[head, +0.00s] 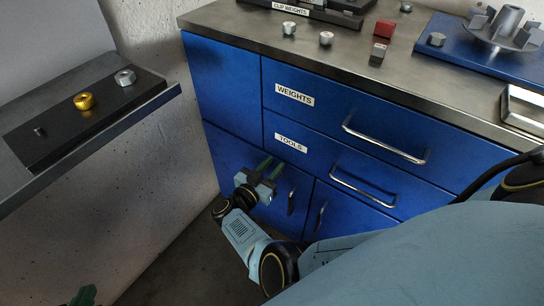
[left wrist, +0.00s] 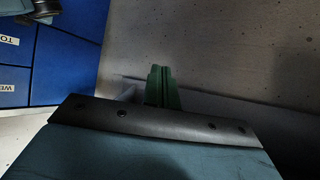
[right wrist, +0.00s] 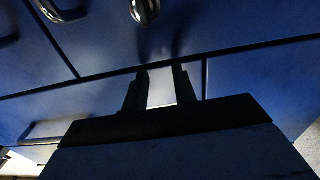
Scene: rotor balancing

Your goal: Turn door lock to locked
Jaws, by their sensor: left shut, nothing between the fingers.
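The blue cabinet's lower doors have dark upright handles, one on the left door (head: 291,202) and one on the right door (head: 321,215). I cannot make out a door lock in any view. My right gripper (head: 269,167) is in front of the lower left doors, green fingers pointing at the cabinet. My left gripper (head: 84,296) is low at the bottom left edge, mostly out of frame. In the left wrist view its green fingers (left wrist: 162,87) are together and empty.
Drawers labelled WEIGHTS (head: 295,95) and TOOLS (head: 291,143) have bar handles. The metal counter (head: 240,22) holds small weights, a red block (head: 384,29) and a blue rotor stand (head: 500,58). A shelf at left carries a dark board (head: 50,130) with a gold knob (head: 84,101).

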